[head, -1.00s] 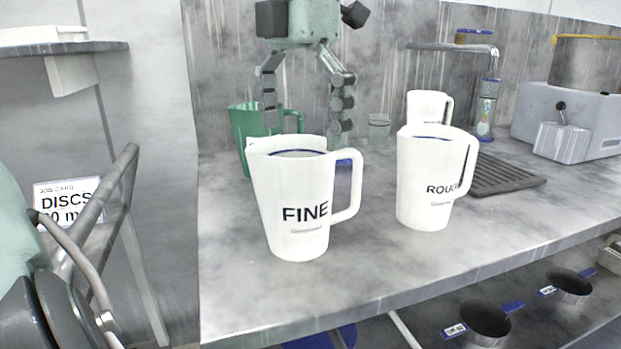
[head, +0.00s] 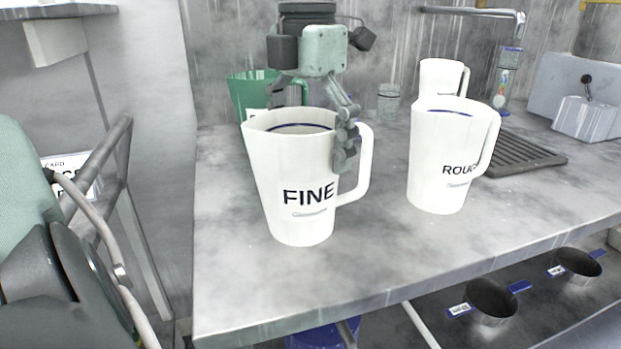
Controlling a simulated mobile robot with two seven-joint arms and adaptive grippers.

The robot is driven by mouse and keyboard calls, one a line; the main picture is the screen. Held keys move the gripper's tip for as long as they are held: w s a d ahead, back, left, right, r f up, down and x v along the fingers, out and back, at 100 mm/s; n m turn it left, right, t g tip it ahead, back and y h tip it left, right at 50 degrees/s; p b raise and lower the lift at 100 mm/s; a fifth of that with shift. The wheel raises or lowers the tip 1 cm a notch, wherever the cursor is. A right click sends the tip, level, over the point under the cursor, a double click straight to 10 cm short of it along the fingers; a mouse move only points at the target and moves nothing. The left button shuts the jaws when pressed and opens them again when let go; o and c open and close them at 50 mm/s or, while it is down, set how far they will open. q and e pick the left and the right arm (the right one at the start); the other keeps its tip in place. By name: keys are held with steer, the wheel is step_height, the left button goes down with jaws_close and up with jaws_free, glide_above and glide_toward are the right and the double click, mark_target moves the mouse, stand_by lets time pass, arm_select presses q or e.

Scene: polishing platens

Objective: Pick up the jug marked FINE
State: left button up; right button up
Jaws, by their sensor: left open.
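The white jug marked FINE (head: 289,210) stands upright on the grey worktop (head: 240,290), its handle to the right. My left gripper (head: 316,122) points down at it from above and behind, jaws open. One finger overlaps the jug's right side, by the gap between body and handle. The other finger's lower part is hidden behind the jug's rim. I cannot tell whether either finger touches it. My right gripper is not in view.
A white jug marked ROUGH (head: 440,190) stands to the right, another white jug (head: 438,77) behind it. A green jug (head: 246,97) stands behind FINE. A tap (head: 510,50), drain grille (head: 520,151) and grey box (head: 570,90) are at back right. Worktop in front is clear.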

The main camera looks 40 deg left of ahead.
arm_select(q)
steer(key=shift+c, duration=0.5)
steer(key=c, duration=1)
steer(key=shift+r, duration=0.1)
